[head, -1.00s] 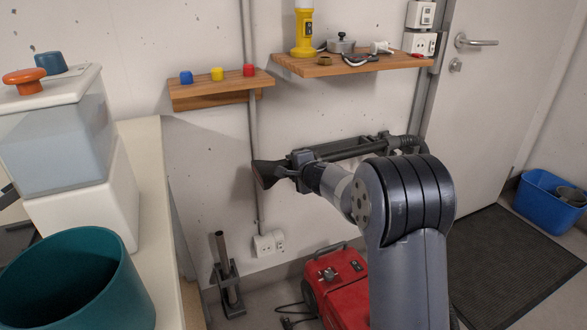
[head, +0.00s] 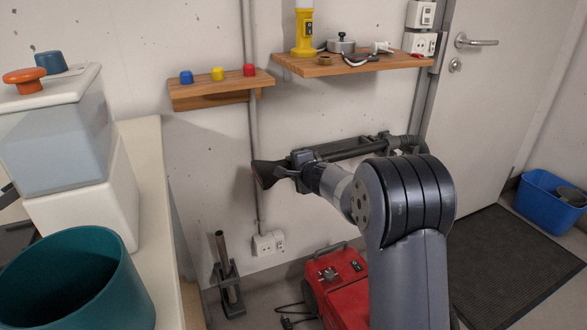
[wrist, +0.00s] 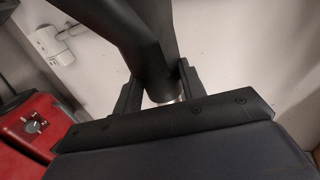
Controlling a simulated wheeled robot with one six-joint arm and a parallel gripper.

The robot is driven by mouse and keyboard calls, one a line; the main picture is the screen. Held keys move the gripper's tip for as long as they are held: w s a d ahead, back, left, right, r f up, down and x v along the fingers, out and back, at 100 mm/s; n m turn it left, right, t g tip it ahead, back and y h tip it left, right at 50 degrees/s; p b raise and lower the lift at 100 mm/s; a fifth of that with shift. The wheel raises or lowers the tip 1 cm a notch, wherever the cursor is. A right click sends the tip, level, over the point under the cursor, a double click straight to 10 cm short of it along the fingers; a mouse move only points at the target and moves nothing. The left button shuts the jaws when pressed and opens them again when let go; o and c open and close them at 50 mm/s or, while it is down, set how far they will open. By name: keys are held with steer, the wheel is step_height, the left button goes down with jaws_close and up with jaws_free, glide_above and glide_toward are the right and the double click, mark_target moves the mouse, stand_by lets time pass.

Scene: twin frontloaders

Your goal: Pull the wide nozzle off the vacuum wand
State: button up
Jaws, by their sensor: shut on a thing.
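The wide nozzle (head: 266,173), dark and flared, points left in front of the wall in the head view. The black vacuum wand (head: 350,151) runs nearly level from behind my gripper toward a wall holder at the right. My gripper (wrist: 158,82) is shut on the nozzle's dark tubular neck (wrist: 150,55), with one finger on each side in the wrist view. In the head view my gripper sits just right of the nozzle's flare. My gripper and wrist hide the join, so I cannot tell whether nozzle and wand still touch.
A red vacuum body (head: 338,285) stands on the floor below. Two wooden shelves (head: 215,91) with small items hang above. A counter (head: 150,215) with a teal bin (head: 75,285) is at left. A door (head: 500,100) and blue tub (head: 548,205) are at right.

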steer(key=shift+a, duration=0.15)
steer(key=shift+s+a+b, duration=0.3)
steer(key=shift+a+b, duration=0.05)
steer(key=shift+a, duration=0.3)
steer(key=shift+s+a+b, duration=0.3)
steer(key=shift+a+b, duration=0.05)
steer(key=shift+a, duration=0.35)
steer(key=shift+s+a+b, duration=0.3)
steer(key=shift+a+b, duration=0.05)
steer(key=shift+a, duration=0.3)
steer(key=s+d+b, duration=0.3)
steer(key=s+b, duration=0.1)
steer(key=s, duration=0.3)
steer(key=shift+s, duration=0.2)
